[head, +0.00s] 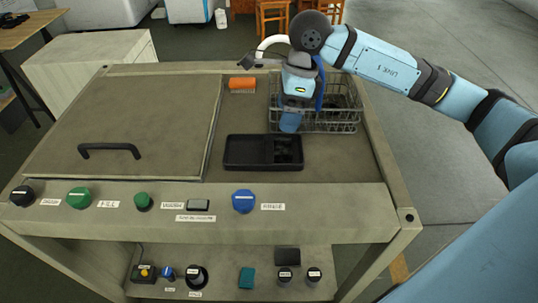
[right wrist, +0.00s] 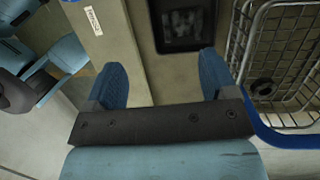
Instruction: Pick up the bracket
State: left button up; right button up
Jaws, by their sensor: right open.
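My right gripper (head: 290,122) is above the back right of the workbench, between the black tray (head: 248,166) and the wire basket (head: 352,128). In the right wrist view its two blue fingers (right wrist: 162,76) are spread apart with nothing between them. Beyond the fingertips lies the black tray (right wrist: 163,47), with dark, indistinct pieces (right wrist: 185,22) in its right compartment. I cannot tell whether the bracket is among them or among the dark things in the wire basket. My left gripper is not in view.
An orange brush (head: 242,84) lies behind the tray. A flat lid with a black handle (head: 110,149) covers the left of the bench. Knobs, including a blue one (head: 244,201), line the front panel. The lower shelf (head: 222,286) holds several small items.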

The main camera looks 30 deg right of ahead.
jog(key=d+h, duration=0.1)
jog(key=d, duration=0.1)
send_near(283, 145)
jog(key=shift+s+a+f+t+b, duration=0.35)
jog(key=shift+s+a+f, duration=0.5)
jog(key=shift+s+f, duration=0.2)
jog(key=shift+w+a+f, duration=0.15)
jog(key=shift+f, duration=0.85)
jog(key=shift+w+a+f, duration=0.1)
jog(key=shift+a+f, duration=0.05)
jog(key=shift+f, duration=0.9)
jog(key=shift+w+a+f, duration=0.15)
jog(key=shift+f, duration=0.85)
jog(key=shift+r, duration=0.1)
jog(key=c, duration=1)
